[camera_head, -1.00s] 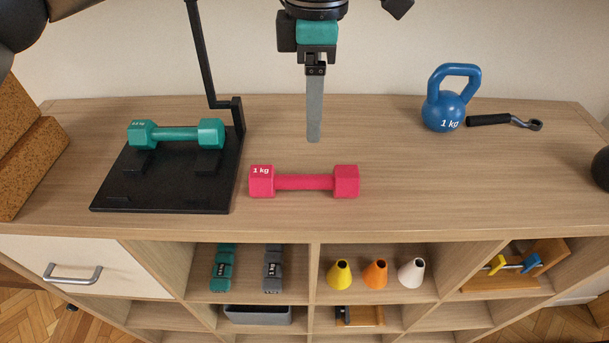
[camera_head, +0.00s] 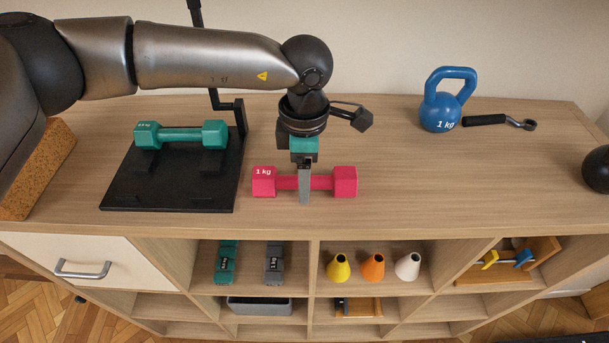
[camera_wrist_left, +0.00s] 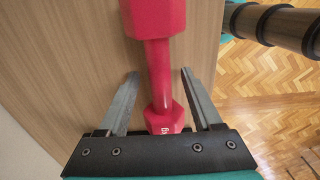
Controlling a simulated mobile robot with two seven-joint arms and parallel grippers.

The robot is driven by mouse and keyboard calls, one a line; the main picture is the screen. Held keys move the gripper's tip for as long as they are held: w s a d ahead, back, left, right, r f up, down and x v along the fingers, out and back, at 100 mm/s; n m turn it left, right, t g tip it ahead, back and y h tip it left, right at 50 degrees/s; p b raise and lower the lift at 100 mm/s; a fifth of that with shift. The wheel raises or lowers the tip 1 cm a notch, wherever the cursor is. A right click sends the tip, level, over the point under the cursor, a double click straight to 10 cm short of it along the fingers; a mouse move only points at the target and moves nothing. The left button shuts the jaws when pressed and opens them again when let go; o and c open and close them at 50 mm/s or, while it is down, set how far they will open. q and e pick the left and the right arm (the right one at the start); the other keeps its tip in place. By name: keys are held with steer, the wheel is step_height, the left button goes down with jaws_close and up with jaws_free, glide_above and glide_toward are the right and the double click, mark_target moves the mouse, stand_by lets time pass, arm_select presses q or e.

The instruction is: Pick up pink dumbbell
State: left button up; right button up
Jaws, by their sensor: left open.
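The pink dumbbell (camera_head: 344,182) lies on the wooden top of the shelf unit, its "1 kg" end to the left. My left gripper (camera_head: 304,190) is over the middle of it, pointing down. One finger shows in front of the handle and hides a strip of it; the other finger is hidden in the head view. In the left wrist view the gripper (camera_wrist_left: 160,74) is open, with one finger on each side of the pink dumbbell's handle (camera_wrist_left: 159,72). Gaps show between fingers and handle. My right gripper is not in view.
A green dumbbell (camera_head: 181,136) rests on a black stand (camera_head: 168,196) just left, with an upright post behind. A blue kettlebell (camera_head: 441,112) and a black-handled tool (camera_head: 500,121) are at the back right. The top (camera_head: 450,185) right of the pink dumbbell is clear.

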arm_select(q)
steer(key=shift+f, duration=0.1)
jaws_close()
stand_by(0.5)
stand_by(0.8)
steer(key=shift+w, duration=0.1)
